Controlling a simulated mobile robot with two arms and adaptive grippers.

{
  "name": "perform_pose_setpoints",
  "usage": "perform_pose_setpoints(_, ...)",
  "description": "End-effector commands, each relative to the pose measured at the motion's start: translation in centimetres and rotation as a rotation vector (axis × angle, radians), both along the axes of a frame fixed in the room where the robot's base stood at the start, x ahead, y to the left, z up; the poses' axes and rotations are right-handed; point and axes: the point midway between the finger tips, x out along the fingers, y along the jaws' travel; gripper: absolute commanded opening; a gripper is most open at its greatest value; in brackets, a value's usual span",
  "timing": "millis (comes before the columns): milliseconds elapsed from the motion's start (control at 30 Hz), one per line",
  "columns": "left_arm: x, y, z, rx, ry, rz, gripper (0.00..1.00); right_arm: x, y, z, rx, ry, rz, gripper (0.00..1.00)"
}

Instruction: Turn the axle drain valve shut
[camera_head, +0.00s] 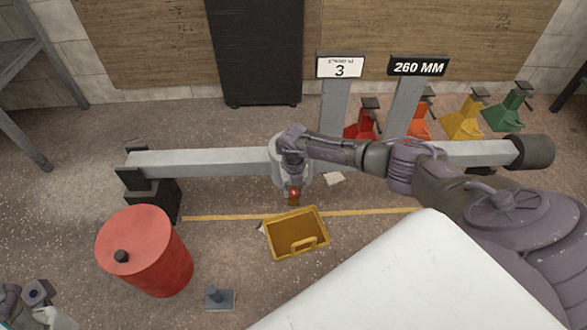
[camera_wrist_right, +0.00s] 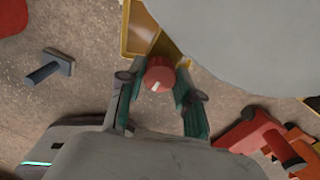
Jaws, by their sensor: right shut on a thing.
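The axle (camera_head: 200,162) is a long grey beam with a rounded pale housing (camera_head: 277,170) at its middle. The drain valve's red knob (camera_head: 295,194) sits low on the front of the housing, above a yellow tray (camera_head: 323,237). In the right wrist view the knob (camera_wrist_right: 159,76) shows a white mark on its face. My right gripper (camera_head: 293,184) reaches over the housing from the right. Its fingers (camera_wrist_right: 158,97) are shut on the knob, one on each side. Only a piece of my left arm shows at the bottom left corner; its jaws do not show.
A black block (camera_head: 152,195) supports the axle's left end. Coloured jack stands (camera_head: 463,119) stand behind the axle at right. Signs read 3 (camera_head: 340,68) and 260 MM (camera_head: 419,67).

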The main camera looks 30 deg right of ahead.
Motion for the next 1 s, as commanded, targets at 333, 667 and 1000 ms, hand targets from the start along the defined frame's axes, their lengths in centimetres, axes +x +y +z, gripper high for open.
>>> perform_pose_setpoints(333, 0.0, 0.0, 0.0, 0.0, 0.001, 0.0, 0.45, 0.0, 0.0, 0.0, 0.001, -0.001, -0.002, 0.45)
perform_pose_setpoints(667, 0.0, 0.1, 0.2, -0.002, -0.006, 0.002, 0.45, 0.1, 0.0, 0.3, 0.001, -0.001, 0.0, 0.45)
perform_pose_setpoints(1000, 0.0, 0.0, 0.1, -0.001, -0.002, 0.001, 0.45, 0.1, -0.1, 6.3, 0.0, -0.004, 0.002, 0.45)
